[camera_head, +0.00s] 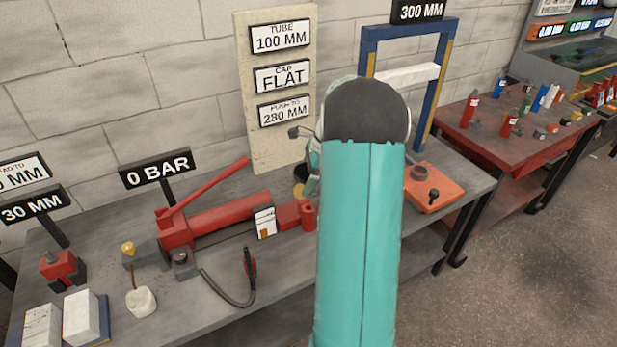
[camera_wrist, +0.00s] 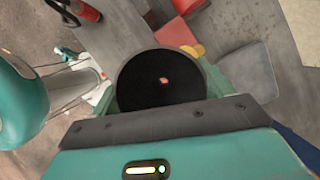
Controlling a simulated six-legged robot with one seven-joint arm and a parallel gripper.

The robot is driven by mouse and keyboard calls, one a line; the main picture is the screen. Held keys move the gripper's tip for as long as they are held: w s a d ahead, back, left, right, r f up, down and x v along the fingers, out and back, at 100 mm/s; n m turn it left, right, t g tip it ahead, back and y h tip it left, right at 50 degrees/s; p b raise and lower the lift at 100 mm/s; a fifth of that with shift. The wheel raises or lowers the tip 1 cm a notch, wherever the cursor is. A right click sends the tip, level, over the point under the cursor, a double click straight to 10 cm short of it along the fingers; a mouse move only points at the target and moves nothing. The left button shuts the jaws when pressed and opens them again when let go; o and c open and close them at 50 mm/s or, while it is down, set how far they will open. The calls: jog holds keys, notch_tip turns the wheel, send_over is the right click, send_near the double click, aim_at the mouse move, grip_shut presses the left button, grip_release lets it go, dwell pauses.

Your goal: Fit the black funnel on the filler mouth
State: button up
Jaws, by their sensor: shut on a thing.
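The black funnel (camera_wrist: 140,88) fills the middle of the wrist view, with its wide round opening facing the camera. A small reddish spot shows through its centre hole. My gripper (camera_wrist: 162,82) is shut on the funnel, with a green finger on each side. In the head view my gripper (camera_head: 312,170) is partly hidden behind my teal arm, above the bench near the red parts. A dark piece beside it may be the funnel. I cannot make out the filler mouth clearly, nor whether the funnel touches anything below.
A red hand pump (camera_head: 225,215) with a raised lever lies on the bench, beside a small white card (camera_head: 265,222). Red blocks (camera_head: 292,214) stand near my gripper. A hose (camera_head: 235,295) curves in front. A blue press frame (camera_head: 370,45) and orange plate (camera_head: 436,190) are at right.

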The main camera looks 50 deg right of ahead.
jog(key=shift+a, duration=0.1)
jog(key=shift+f, duration=2.85)
jog(key=shift+f, duration=0.25)
jog(key=shift+s+a+f, duration=0.1)
jog(key=shift+s+f, duration=0.05)
jog(key=shift+f, duration=0.25)
dwell(1.0)
jog(key=shift+d+r, duration=0.15)
jog(key=shift+d, duration=0.05)
jog(key=shift+c, duration=0.2)
dwell(1.9)
